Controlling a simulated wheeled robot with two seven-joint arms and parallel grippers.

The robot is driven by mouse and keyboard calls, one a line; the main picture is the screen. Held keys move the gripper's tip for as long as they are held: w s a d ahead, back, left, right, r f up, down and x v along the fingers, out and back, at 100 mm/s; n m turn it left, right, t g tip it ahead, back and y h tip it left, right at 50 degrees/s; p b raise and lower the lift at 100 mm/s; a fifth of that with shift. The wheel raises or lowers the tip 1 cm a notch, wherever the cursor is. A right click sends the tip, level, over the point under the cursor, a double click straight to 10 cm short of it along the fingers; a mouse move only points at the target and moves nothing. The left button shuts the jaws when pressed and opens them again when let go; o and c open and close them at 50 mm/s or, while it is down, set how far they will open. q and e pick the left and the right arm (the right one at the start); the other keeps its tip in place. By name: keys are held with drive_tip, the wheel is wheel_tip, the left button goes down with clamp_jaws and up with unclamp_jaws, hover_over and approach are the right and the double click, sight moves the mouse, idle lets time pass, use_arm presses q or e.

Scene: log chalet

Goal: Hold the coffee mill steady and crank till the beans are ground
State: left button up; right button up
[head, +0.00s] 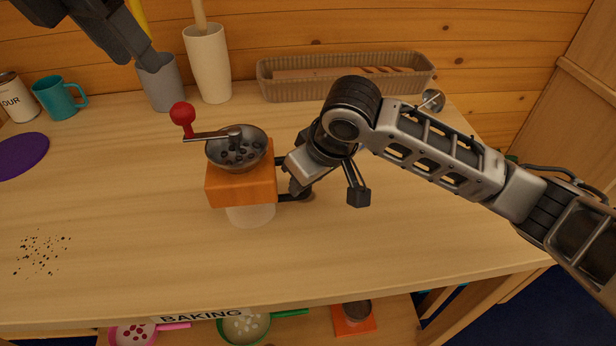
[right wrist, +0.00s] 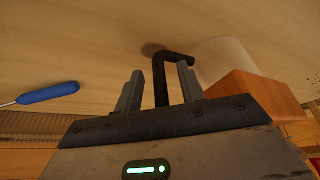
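The coffee mill has an orange-brown wooden body (head: 241,188), a metal bowl with dark beans (head: 238,150) and a crank with a red knob (head: 182,114) pointing left. A pale jar (head: 250,213) is under the body. A black side handle (right wrist: 160,80) sticks out of the mill's right side. My right gripper (right wrist: 160,90) is open, with its fingers on either side of this handle and visible gaps between. The wooden body (right wrist: 255,95) also shows in the right wrist view. My dark left gripper (head: 134,48) is above and left of the mill; its finger opening is unclear.
Behind the mill stand a grey cup (head: 160,85), a white crock (head: 208,65) and a long ribbed tray (head: 275,87). A teal mug (head: 58,98) and purple disc (head: 20,155) are left. Dark crumbs (head: 40,255) lie front left. A blue-handled tool (right wrist: 48,93) lies near my right gripper.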

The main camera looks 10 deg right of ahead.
sight(180, 105)
drive_tip(key=shift+w+a+f, duration=0.1)
drive_tip(key=shift+f, duration=0.25)
clamp_jaws()
use_arm(q)
drive_tip(key=shift+o, duration=1.4)
drive_tip(key=shift+w+d+f+g+y, duration=0.15)
drive_tip(key=shift+w+d+g+y, duration=0.8)
drive_tip(key=shift+d+g, duration=0.3)
drive_tip(key=shift+w+d+n+g+y, duration=0.15)
drive_tip(key=shift+w+n+g+y, duration=0.15)
drive_tip(key=shift+w+n, duration=0.25)
drive_tip(key=shift+f, duration=4.8)
